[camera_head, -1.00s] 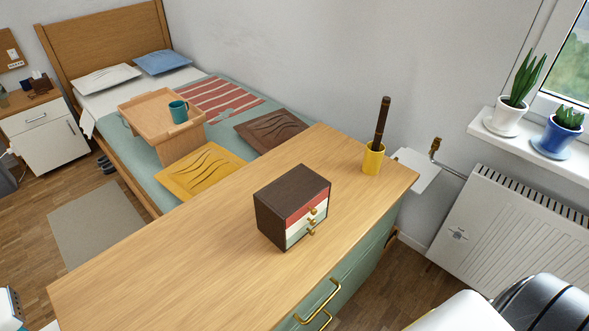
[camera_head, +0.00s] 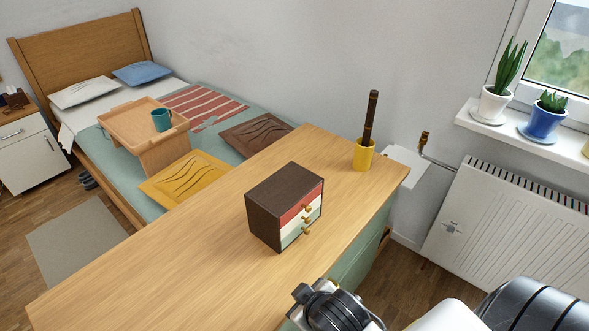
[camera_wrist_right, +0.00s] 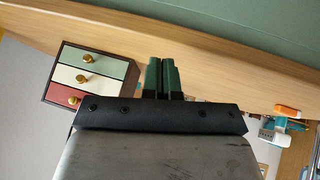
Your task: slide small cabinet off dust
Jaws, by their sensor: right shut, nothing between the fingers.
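The small cabinet (camera_head: 285,210) is a dark brown box with red, cream and green drawer fronts and gold knobs. It stands upright on the wooden dresser top (camera_head: 150,270). In the right wrist view the small cabinet (camera_wrist_right: 90,75) appears upside down, left of my fingers. My right gripper (camera_wrist_right: 161,62) is shut and empty, apart from the cabinet. In the head view my right wrist is at the dresser's front edge, below and right of the cabinet; its fingertips cannot be made out. My left gripper is not in view. I cannot make out dust.
A yellow cup (camera_head: 364,155) with a dark stick-like item stands at the dresser's far right corner. The dresser top left of the cabinet is clear. A bed with a wooden tray table (camera_head: 140,125) is behind. A radiator (camera_head: 490,220) and potted plants are right.

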